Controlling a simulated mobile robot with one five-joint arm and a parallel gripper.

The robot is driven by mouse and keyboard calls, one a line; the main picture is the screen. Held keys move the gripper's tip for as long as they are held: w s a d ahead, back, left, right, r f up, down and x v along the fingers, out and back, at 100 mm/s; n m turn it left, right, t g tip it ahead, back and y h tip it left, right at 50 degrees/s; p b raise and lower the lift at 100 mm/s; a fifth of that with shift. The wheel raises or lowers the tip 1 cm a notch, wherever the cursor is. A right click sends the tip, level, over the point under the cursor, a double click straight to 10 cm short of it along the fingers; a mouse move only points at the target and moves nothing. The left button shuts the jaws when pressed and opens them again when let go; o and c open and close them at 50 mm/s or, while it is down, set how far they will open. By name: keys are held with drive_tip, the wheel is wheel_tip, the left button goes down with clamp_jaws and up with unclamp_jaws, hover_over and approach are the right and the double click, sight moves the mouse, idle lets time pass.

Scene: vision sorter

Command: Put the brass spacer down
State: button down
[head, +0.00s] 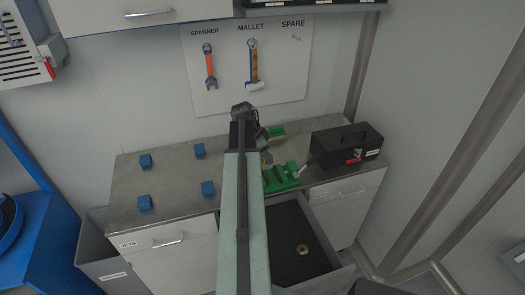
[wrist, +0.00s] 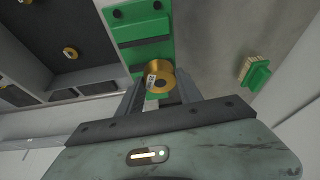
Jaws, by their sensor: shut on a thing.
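The brass spacer (wrist: 165,74) is a short gold ring with a dark hole and a small white label. In the wrist view it sits between the fingers of my gripper (wrist: 158,92), which is shut on it. A green fixture (wrist: 146,27) with dark slots and black knobs lies behind and beyond the spacer. I cannot tell whether the spacer touches it. In the head view the green fixture (head: 284,180) is on the bench, right of my arm. My arm hides much of the gripper there, and the held spacer is hard to make out.
An open drawer (head: 328,225) below the bench holds a loose brass ring (head: 302,250). A black toolbox (head: 346,146) stands at the bench's right. Several blue blocks (head: 145,202) are spread on the left bench. A small green brush-like item (wrist: 255,74) lies right of the fixture.

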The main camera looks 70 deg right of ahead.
drive_tip(key=w+d+n+t+h, duration=0.1)
drive_tip(key=w+d+n, duration=0.15)
drive_tip(key=d, duration=0.45)
drive_tip(key=w+d+n, duration=0.2)
drive_tip(key=w+d, duration=0.1)
drive_tip(key=d, duration=0.5)
wheel_tip(320, 180, down, 11)
drive_tip(key=b, duration=1.1)
drive_tip(key=shift+a, duration=0.15)
drive_tip(key=shift+r, duration=0.2)
drive_tip(key=shift+f, duration=0.2)
drive_tip(key=c, duration=0.8)
unclamp_jaws()
drive_tip(key=shift+r, duration=0.1)
drive_tip(key=p+v, duration=1.1)
drive_tip(key=v, duration=0.1)
drive_tip(key=shift+s+r+p, duration=0.15)
drive_tip(key=shift+p, duration=0.15)
